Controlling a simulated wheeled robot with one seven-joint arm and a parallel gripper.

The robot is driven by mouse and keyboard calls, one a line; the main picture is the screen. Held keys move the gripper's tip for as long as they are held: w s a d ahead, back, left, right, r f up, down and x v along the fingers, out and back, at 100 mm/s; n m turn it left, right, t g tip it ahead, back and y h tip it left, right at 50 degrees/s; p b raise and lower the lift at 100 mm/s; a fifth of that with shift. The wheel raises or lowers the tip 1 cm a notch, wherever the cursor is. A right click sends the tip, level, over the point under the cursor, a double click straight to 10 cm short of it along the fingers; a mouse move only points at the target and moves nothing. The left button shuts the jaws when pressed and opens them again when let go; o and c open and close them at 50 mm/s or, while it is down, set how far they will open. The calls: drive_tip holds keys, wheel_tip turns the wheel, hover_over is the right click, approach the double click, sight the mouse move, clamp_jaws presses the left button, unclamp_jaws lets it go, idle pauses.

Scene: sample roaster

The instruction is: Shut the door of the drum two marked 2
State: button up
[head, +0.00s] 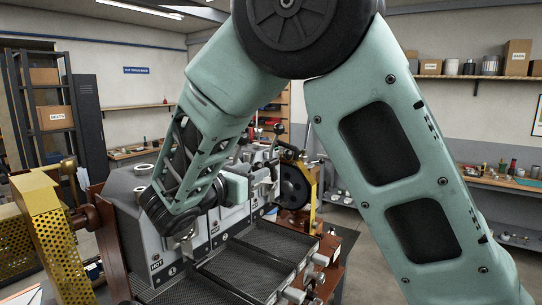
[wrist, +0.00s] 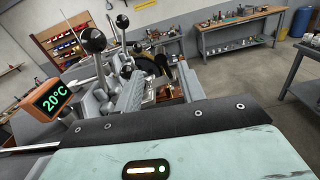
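The grey roaster (head: 128,207) stands in the lower middle of the head view, with several drum units side by side. The nearest front has a HOT label and a round number mark (head: 172,271). The second unit's front (head: 216,226) lies just behind it, partly covered by my wrist; its number is too small to read and its door's position cannot be made out.
Black mesh trays (head: 262,246) extend in front of the units. Ball-topped levers (wrist: 93,40) rise close to my gripper, beside an orange display reading 20°C (wrist: 50,99). Workbenches (wrist: 240,32) line the walls, with open floor between.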

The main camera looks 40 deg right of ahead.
sight(267, 165)
drive_tip(key=p+x, duration=0.2)
drive_tip(key=x, duration=0.5)
drive_tip(key=shift+w+d+p, duration=0.1)
drive_tip(key=shift+d+p, duration=0.2)
drive_tip(key=shift+p, duration=0.1)
drive_tip(key=shift+w+d+f, duration=0.1)
drive_tip(key=shift+w+d, duration=0.1)
drive_tip(key=shift+d, duration=0.3)
clamp_jaws()
